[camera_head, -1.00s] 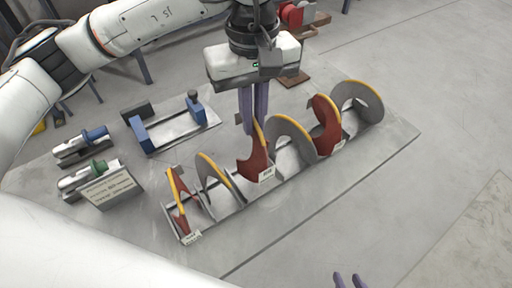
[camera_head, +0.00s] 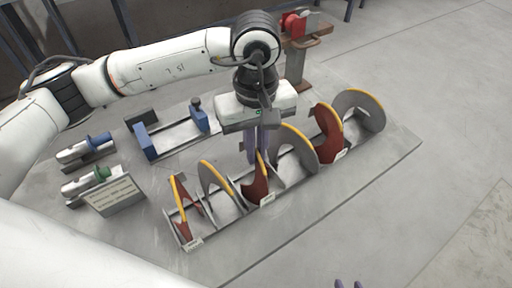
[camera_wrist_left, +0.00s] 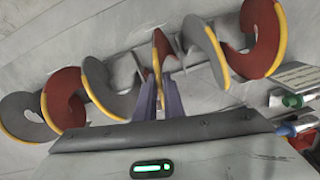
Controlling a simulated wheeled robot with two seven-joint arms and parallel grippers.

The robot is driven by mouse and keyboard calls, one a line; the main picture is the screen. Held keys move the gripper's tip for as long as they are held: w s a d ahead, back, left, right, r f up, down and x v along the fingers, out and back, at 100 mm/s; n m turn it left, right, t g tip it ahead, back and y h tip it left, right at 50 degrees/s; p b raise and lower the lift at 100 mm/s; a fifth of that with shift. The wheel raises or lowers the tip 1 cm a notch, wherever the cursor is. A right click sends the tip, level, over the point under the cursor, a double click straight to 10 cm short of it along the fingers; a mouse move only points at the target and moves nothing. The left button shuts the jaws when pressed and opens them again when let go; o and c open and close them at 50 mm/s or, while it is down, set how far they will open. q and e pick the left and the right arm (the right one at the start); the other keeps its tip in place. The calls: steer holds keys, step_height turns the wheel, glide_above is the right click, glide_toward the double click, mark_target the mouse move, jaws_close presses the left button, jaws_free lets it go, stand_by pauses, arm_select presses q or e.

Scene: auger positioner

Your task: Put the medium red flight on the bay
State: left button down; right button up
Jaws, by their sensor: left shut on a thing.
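A red flight (camera_head: 256,188) with a yellow edge and a white tag stands in the middle of the rack (camera_head: 236,213). My left gripper (camera_head: 259,155) is above it, shut on its upper part. In the left wrist view, my left gripper's fingers (camera_wrist_left: 158,78) meet this red flight (camera_wrist_left: 161,51). Its tag lines up with the other tags on the front rail, but its contact below cannot be seen clearly. Two more red flights stand at the left end (camera_head: 184,217) and right of centre (camera_head: 328,136). The tag writing is unreadable.
Grey flights (camera_head: 214,179) stand between the red ones, close to my left fingers. A blue fixture (camera_head: 146,143), green and blue handled clamps (camera_head: 88,182) and a lettered sign (camera_head: 115,194) are to the left. A red device on a stand (camera_head: 292,27) is behind. The front plate is clear.

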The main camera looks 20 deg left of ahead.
arm_select(q)
steer(key=c, duration=1.9)
jaws_free()
steer(key=shift+o, duration=0.2)
step_height(320, 180, up, 12)
steer(key=shift+r+b, duration=0.15)
steer(key=shift+b, duration=0.15)
